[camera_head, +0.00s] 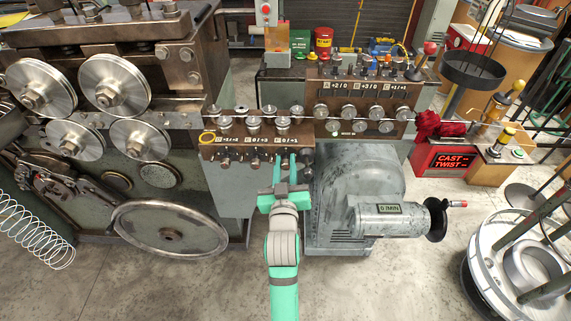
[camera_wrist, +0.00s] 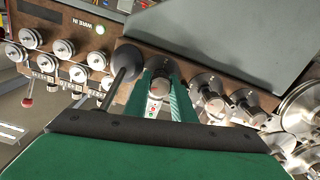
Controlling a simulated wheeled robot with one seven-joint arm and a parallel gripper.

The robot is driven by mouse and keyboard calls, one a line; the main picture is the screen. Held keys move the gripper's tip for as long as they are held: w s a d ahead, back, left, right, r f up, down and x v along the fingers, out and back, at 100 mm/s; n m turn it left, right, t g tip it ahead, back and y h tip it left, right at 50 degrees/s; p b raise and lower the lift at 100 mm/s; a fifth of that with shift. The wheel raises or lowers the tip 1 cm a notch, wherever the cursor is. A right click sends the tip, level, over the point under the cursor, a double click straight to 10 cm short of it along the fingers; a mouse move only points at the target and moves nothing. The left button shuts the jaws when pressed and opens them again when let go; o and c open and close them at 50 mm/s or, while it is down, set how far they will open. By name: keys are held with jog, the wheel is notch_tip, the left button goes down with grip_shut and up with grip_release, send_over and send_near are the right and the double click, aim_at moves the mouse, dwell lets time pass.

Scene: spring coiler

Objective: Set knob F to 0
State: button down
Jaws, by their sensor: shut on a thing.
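Knob F sits under the rightmost small label (camera_head: 286,137) of the lower-left brown panel (camera_head: 212,151). The label seems to read F 0/+1, though it is tiny. My green gripper (camera_head: 285,161) reaches up to that spot from below, its two fingers on either side of the knob. In the wrist view, the fingers (camera_wrist: 161,90) are shut on knob F (camera_wrist: 160,84), a pale round metal knob. In the head view the knob is mostly hidden by the fingers. Which way the knob is turned cannot be read from these views.
Two similar knobs (camera_head: 225,161) sit left under labels D and E. A dark ball-ended lever (camera_wrist: 125,62) stands close beside my fingers. Spring rollers (camera_head: 254,121) line the panel above. A grey motor housing (camera_head: 350,190) with a handwheel (camera_head: 436,219) stands right of my arm.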

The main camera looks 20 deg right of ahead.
jog(key=c, duration=2.5)
grip_release()
jog(key=n, duration=0.2)
jog(key=shift+a+n, duration=0.1)
jog(key=shift+n, duration=0.3)
jog(key=shift+c, duration=0.2)
jog(key=n, duration=0.7)
jog(key=shift+w, duration=0.1)
grip_shut()
jog(key=shift+f+n, duration=0.15)
jog(key=shift+n, duration=1.55)
grip_release()
jog(key=o, duration=0.8)
